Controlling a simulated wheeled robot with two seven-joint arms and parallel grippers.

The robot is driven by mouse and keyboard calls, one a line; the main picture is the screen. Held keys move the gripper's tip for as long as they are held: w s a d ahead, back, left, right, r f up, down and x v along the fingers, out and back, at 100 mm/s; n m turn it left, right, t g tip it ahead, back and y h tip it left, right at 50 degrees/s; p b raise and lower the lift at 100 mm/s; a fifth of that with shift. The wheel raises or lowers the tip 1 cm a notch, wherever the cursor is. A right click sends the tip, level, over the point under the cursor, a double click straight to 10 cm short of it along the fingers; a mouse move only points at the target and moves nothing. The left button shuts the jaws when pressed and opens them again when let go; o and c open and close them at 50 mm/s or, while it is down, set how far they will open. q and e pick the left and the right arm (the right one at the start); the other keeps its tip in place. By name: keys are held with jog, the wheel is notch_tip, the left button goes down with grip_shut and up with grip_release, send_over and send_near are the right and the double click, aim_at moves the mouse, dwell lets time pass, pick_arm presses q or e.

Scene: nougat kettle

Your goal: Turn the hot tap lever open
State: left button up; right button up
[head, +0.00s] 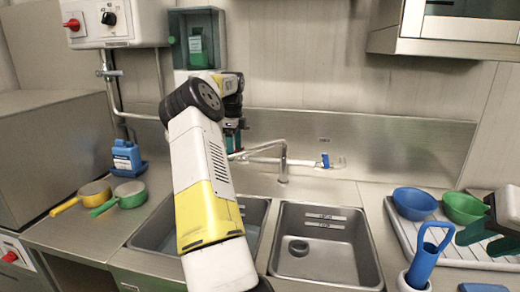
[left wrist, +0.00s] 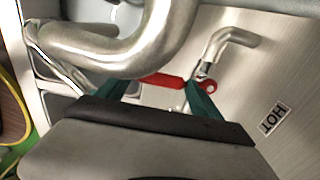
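The hot tap lever (left wrist: 160,81) is a red bar with a round red end, seen in the left wrist view below the steel tap pipe (left wrist: 130,50). A HOT label (left wrist: 272,118) is on the steel to its right. My left gripper (left wrist: 158,92) is open, its teal fingertips apart with the red lever across the gap; whether they touch it I cannot tell. In the head view my left arm hides most of this gripper and the lever. My right gripper (head: 486,238) is open and empty at the right, near the drying rack.
The tap spout (head: 265,148) stands behind two sink basins (head: 325,250), with a blue cold lever (head: 325,160) to its right. Pans (head: 130,193) and a blue bottle (head: 126,155) are at left. Bowls (head: 414,203) sit on the white rack (head: 405,232) at right, near a blue utensil (head: 425,260).

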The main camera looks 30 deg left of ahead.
pick_arm(q)
grip_shut()
jog(key=shift+w+d+n, duration=0.25)
jog(key=shift+d+n, duration=0.3)
jog(key=shift+n, duration=0.15)
jog(key=shift+o, duration=1.8)
grip_release()
notch_tip(320, 180, up, 8)
jog(key=shift+f, duration=0.1)
